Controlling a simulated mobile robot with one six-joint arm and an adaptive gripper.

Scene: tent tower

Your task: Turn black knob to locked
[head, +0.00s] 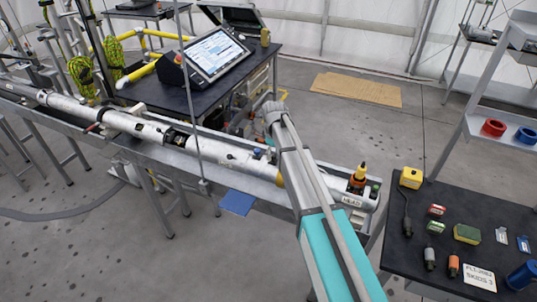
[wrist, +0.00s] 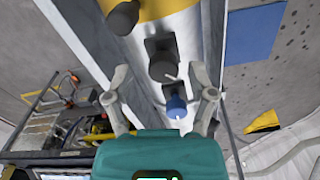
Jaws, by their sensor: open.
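In the wrist view a round black knob (wrist: 163,67) with a small white mark sits on a dark plate on the long silver tube (wrist: 150,40). My gripper (wrist: 159,72) is open, its two fingers apart on either side of the black knob in the picture. I see no contact; the depth gap cannot be told. A second dark knob (wrist: 123,17) sits by the yellow band, and a blue knob (wrist: 176,106) sits on the other side. In the head view the silver tube (head: 220,154) runs across the bench; my arm hides part of it, and the fingers are not clear.
A black table (head: 200,98) with a screen (head: 215,53) stands behind the tube. A dark table (head: 465,228) at right holds a yellow box (head: 411,178), connectors and small blocks. A blue sheet (head: 237,202) lies on the floor beside the bench. Open floor lies beyond the tube.

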